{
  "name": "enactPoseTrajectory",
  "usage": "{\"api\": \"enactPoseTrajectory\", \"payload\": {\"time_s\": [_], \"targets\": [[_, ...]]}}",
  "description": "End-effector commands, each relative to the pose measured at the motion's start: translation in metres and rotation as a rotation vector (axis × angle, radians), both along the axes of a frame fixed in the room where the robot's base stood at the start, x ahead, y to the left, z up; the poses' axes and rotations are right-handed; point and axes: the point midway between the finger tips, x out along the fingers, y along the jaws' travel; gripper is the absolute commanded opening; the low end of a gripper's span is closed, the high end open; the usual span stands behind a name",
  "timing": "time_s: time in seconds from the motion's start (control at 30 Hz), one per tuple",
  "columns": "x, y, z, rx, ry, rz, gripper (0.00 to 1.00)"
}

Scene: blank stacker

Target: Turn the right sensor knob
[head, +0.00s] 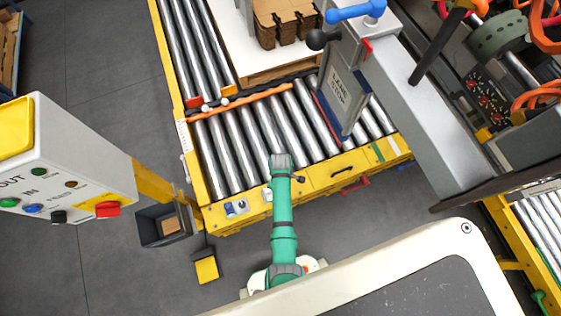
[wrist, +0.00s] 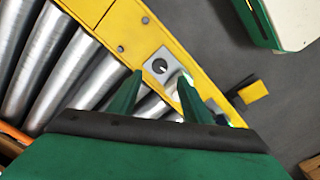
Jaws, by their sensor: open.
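In the wrist view a dark round knob (wrist: 159,66) with a pale pointer mark sits on a grey square plate on the yellow conveyor rail. My gripper (wrist: 160,76) is open, its two green fingers apart, with the knob between or just past the tips. I cannot tell whether the fingers touch it. In the head view my green arm reaches over the rail; a small pale plate (head: 267,194) shows just left of it, its knob not clear. The gripper's fingertips are hidden there.
A control plate (head: 236,207) with a blue part lies farther left on the yellow rail. Metal rollers (head: 230,150) lie behind the rail. A grey lane-stop panel (head: 343,90) stands right of the arm. A yellow pedal (head: 206,268) is on the floor. A button box (head: 60,160) stands left.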

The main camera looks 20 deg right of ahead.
Motion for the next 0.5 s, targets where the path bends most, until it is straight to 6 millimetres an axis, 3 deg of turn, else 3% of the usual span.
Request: {"api": "enactPoseTrajectory", "payload": {"time_s": [0.3, 0.5], "targets": [[0.000, 0.000, -0.052, 0.000, 0.001, -0.001, 0.45], [0.001, 0.000, -0.070, 0.000, -0.001, 0.000, 0.45]]}}
